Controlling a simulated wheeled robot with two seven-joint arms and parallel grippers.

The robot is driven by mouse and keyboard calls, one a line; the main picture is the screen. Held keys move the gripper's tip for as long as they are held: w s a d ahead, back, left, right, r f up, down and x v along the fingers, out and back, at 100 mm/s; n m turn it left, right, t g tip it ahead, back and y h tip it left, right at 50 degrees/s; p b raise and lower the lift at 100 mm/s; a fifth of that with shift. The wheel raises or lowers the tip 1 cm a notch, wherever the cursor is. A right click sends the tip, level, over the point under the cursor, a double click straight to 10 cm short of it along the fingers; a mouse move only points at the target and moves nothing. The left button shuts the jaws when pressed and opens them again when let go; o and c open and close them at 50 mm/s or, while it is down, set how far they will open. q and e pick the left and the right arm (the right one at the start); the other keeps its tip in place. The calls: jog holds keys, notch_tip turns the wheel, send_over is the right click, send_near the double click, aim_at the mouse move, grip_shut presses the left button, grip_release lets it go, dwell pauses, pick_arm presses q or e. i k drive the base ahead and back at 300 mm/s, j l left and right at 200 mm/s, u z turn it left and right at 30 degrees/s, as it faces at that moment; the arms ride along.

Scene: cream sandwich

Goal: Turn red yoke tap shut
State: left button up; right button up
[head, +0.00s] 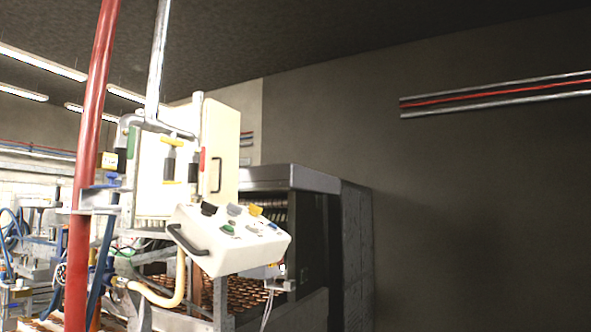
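I cannot clearly pick out a red yoke tap in the head view. A small red part (202,161) shows beside the pale cabinet, but it is too small to tell whether it is a tap handle. A tap-like fitting with yellow ends (171,160) stands to its left. A blue lever (103,186) sits by the thick red pipe (92,120). Neither of my grippers is in view.
A tilted white control box (228,240) with several buttons and a dark handle juts out in front. Behind it stands a dark machine (300,180) with rows of brown rounds. Hoses hang at lower left. The right side shows bare wall with pipes (500,95).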

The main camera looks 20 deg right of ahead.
aim_at(202, 150)
jog(key=i+l+z, duration=0.1)
jog(key=z, duration=0.15)
jog(key=i+l+z, duration=0.3)
jog(key=i+z, duration=0.3)
jog(key=i, duration=0.15)
jog(key=i+l+z, duration=0.25)
jog(key=i+z, duration=0.2)
jog(key=i, duration=0.55)
jog(key=i+j+z, duration=0.1)
jog(key=i+z, duration=0.35)
jog(key=i, duration=0.6)
jog(key=i+u, duration=0.45)
jog(key=i+l+u, duration=0.3)
jog(key=i+u, duration=0.15)
jog(key=i, duration=0.1)
